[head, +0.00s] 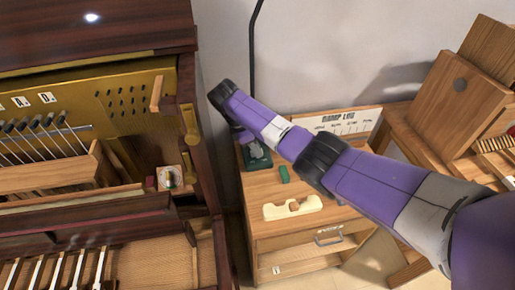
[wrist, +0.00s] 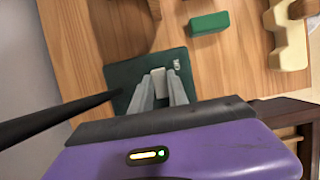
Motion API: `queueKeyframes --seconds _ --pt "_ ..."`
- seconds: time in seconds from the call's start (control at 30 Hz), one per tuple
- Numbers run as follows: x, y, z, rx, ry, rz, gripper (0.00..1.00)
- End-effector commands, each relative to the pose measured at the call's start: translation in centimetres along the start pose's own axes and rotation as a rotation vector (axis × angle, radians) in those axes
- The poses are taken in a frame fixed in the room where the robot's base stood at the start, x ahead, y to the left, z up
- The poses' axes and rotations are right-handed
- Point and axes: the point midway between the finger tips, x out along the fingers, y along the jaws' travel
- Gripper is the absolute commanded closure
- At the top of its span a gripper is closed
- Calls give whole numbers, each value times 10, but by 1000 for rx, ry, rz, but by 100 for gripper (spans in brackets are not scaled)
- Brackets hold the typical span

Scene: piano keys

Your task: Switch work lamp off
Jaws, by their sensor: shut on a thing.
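The work lamp has a dark green square base (head: 259,160) on the wooden cabinet top, and a thin black stem (head: 252,50) rises from it against the wall. In the wrist view the green base (wrist: 122,78) lies under my fingers, with a small white mark near its corner that is too small to read. The black stem (wrist: 62,120) crosses the lower left. My gripper (wrist: 164,75) reaches down to the base, its grey fingers close together around a small pale switch piece. The fingers hide most of the switch. In the head view my arm hides the fingertips.
A green block (head: 284,173) and a cream notched block (head: 292,208) lie on the cabinet top (head: 262,190). A lettered board (head: 340,121) stands behind. The opened piano (head: 90,60) is at left, and wooden panels (head: 450,95) stand at right.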

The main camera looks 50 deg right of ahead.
Motion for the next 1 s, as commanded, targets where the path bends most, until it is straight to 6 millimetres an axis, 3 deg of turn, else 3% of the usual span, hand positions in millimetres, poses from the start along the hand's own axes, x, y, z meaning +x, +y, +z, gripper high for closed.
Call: queueKeyframes --seconds 0.27,0.3,0.4,0.77,1.0 --pt "1 0 0 1 -3 -1 100" --pt "1 0 0 1 -3 -1 72" --pt "0 0 0 1 -2 -1 58" --pt "-3 0 2 1 -1 1 58" --pt "-37 1 14 1 1 4 58"
